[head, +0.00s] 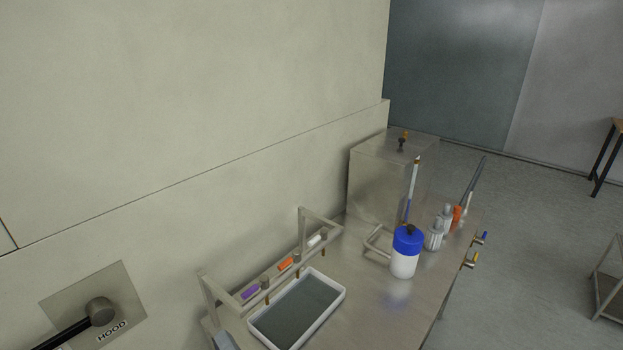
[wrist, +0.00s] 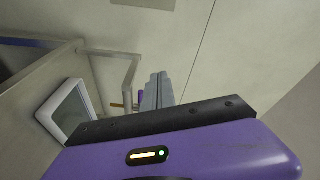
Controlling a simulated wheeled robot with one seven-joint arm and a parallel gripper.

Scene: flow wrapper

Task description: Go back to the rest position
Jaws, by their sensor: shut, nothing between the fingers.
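My gripper (wrist: 158,80) shows in the wrist view as grey fingers beyond a black bar and a purple housing with a small lit indicator. The fingers are shut with nothing between them. They point towards the pale wall and touch nothing that I can see.
A steel bench (head: 349,274) stands along the wall with a white-rimmed tray (head: 339,297), a metal rail frame, a blue-lidded white bottle (head: 404,264) and smaller bottles. A lever (head: 100,311) marked HOOD is on the wall at lower left.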

